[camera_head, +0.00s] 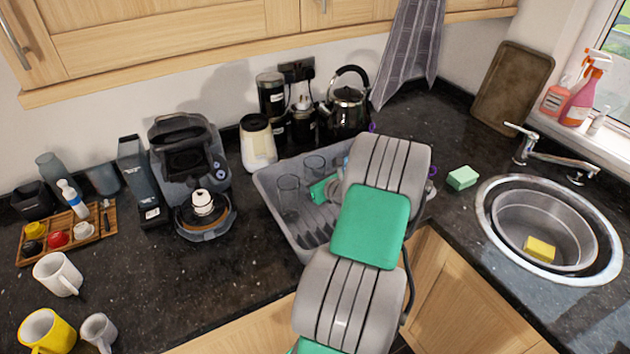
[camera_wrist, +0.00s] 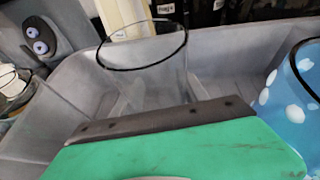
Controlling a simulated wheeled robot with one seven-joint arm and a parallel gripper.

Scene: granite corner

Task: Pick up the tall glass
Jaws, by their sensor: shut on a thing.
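A tall clear glass (camera_wrist: 147,65) with a dark rim stands out in the middle of the wrist view, mouth up. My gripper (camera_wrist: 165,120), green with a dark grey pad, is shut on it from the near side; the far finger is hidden. In the head view the glass (camera_head: 314,166) shows in the grey dish rack (camera_head: 265,185), and part of my green gripper (camera_head: 323,190) shows beside it. My arm hides the rest of the grip. A second clear glass (camera_head: 288,193) stands to the left in the rack.
A blue cup with white dots (camera_wrist: 290,95) is close on the right in the wrist view. A coffee machine (camera_head: 188,150) stands left of the rack, a white-bodied jar (camera_head: 257,142) and a kettle (camera_head: 346,108) behind it. A sink (camera_head: 545,225) is at the right.

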